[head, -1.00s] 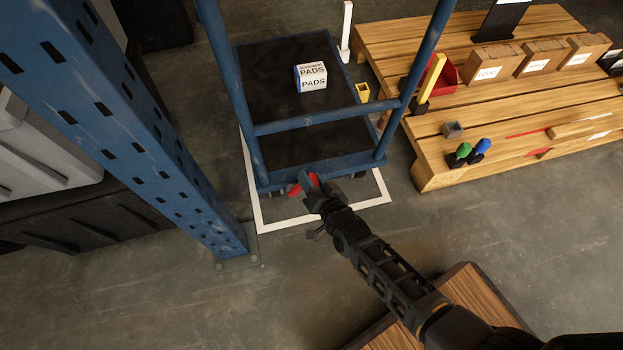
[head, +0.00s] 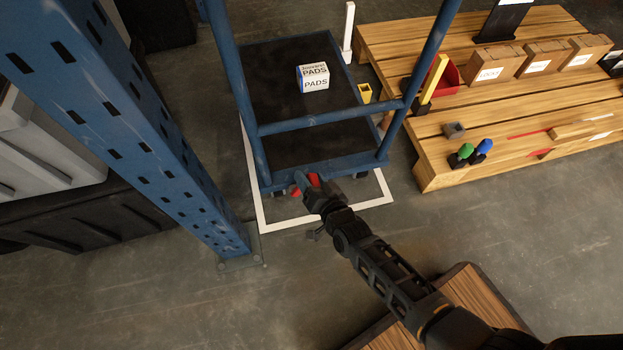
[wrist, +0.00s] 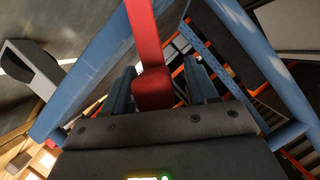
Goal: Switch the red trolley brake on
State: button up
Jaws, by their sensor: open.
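The trolley (head: 334,172) is a blue-framed platform with a black deck, standing inside a white floor outline. Its red brake lever (head: 312,180) shows at the near edge, low by the wheels, partly hidden by my gripper. My gripper (head: 308,184) is right at that lever. In the wrist view the red brake lever (wrist: 150,70) runs from the top edge down between the open fingers of my gripper (wrist: 163,84). Its thick red end is close in front of the palm. I cannot tell whether a finger touches it.
A white and blue pads box (head: 313,77) and a yellow cup (head: 365,92) are on or beside the trolley. A blue rack post (head: 150,140) stands close at left. A wooden pallet (head: 440,178) with boxes and tools is at right.

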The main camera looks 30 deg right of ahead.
jog(key=p+v, duration=0.2)
jog(key=v, duration=0.5)
jog(key=shift+s+r+p, duration=0.2)
jog(key=shift+s+p, duration=0.15)
jog(key=shift+s, duration=0.05)
jog(key=s+a+r+n, duration=0.1)
jog(key=s+r+n, duration=0.3)
jog(key=s+r, duration=1.3)
jog(key=s+d+r+n+y, duration=0.1)
jog(key=s+r+n, duration=0.1)
jog(key=s+r, duration=0.5)
jog(key=s+d+r+n, duration=0.1)
jog(key=s+r+n, duration=0.15)
jog(key=r, duration=0.75)
notch_tip(320, 180, up, 27)
jog(key=p, duration=2.6)
jog(key=shift+a+f, duration=0.15)
jog(key=shift+a, duration=0.05)
